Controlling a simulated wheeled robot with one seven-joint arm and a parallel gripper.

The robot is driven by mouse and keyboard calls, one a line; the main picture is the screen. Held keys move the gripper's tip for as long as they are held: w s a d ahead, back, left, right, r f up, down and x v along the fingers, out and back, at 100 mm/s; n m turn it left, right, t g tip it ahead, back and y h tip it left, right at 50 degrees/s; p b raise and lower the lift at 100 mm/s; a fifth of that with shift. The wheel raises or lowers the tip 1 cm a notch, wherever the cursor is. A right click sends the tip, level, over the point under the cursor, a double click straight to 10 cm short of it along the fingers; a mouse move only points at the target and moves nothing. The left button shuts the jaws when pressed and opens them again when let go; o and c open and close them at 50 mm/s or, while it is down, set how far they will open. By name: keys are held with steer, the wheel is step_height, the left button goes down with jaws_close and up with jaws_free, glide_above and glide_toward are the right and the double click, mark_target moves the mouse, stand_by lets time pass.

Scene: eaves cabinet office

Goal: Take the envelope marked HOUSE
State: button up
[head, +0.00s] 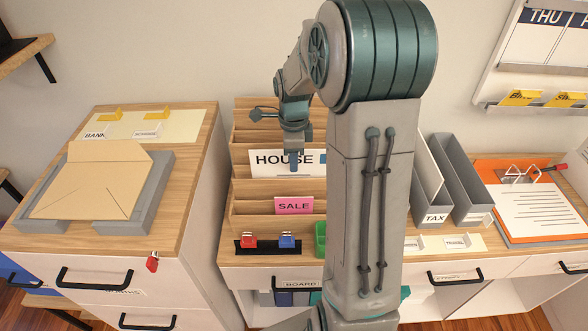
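The white envelope marked HOUSE (268,163) stands upright in a slot of the stepped wooden sorter (250,195). It has a blue patch near its right end, and my arm hides what lies further right. My gripper (294,163) points down in front of the envelope in this view, covering part of the letters. Its fingers overlap the envelope; I cannot tell whether they touch it or are closed on it.
A pink SALE card (294,205) stands in a lower slot. Red and blue clips (287,240) sit in front. A grey tray (155,190) holds a tan envelope at left.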

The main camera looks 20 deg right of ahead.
steer(key=shift+f, duration=0.15)
jaws_close()
